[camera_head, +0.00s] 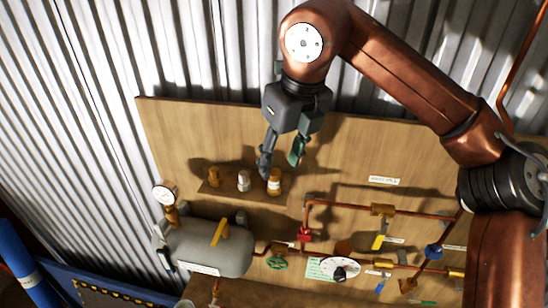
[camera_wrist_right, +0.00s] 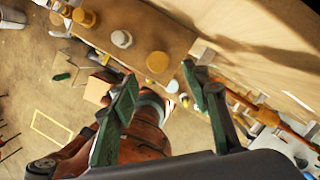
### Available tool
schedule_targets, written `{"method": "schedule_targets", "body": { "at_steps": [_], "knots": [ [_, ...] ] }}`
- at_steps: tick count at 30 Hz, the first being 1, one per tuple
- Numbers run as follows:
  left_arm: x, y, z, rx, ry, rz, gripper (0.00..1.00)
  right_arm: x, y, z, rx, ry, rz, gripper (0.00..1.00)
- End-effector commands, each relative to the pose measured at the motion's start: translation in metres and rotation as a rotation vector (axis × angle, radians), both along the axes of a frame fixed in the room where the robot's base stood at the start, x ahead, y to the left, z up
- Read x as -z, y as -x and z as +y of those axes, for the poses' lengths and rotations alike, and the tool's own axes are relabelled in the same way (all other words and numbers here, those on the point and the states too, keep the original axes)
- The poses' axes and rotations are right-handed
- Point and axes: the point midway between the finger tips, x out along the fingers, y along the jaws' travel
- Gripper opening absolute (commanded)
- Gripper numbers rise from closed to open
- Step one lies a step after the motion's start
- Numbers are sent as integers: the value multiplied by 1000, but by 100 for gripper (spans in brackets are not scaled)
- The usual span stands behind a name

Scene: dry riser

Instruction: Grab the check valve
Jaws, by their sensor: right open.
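Three fittings stand in a row on a small wooden shelf (camera_head: 222,190) on the board: a brass one (camera_head: 214,177) at left, a silver-white one (camera_head: 243,181) in the middle, and a larger brass one with a pale band (camera_head: 275,187) at right. No readable label shows which is the check valve. My right gripper (camera_head: 280,167) is open and points down just above the right brass fitting. In the right wrist view this fitting (camera_wrist_right: 157,62) shows between the two green fingertips, with no clear contact. My left gripper is not in view.
Below the shelf, copper piping (camera_head: 345,205) with valves runs along the board. A grey tank (camera_head: 215,250) with a gauge (camera_head: 164,195) stands at lower left. A corrugated metal wall (camera_head: 90,110) is behind. The board above the shelf is clear.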

Motion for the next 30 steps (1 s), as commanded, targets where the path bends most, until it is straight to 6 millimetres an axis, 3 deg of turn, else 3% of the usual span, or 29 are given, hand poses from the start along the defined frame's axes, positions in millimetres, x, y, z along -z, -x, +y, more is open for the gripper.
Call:
{"method": "schedule_targets", "body": {
  "at_steps": [3, 7, 17, 25, 30],
  "knots": [
    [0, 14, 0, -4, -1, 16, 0, 2, 3, 1, -1, 1, -3, 43],
    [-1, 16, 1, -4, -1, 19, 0, 16, -1, 1, 1, 2, -2, 43],
    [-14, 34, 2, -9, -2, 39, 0, 56, -28, 9, 2, 2, 8, 43],
    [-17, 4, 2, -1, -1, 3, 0, 76, -31, 14, -1, -1, 4, 43],
    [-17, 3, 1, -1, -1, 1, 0, 77, -31, 14, 0, -1, 4, 43]
  ]
}}
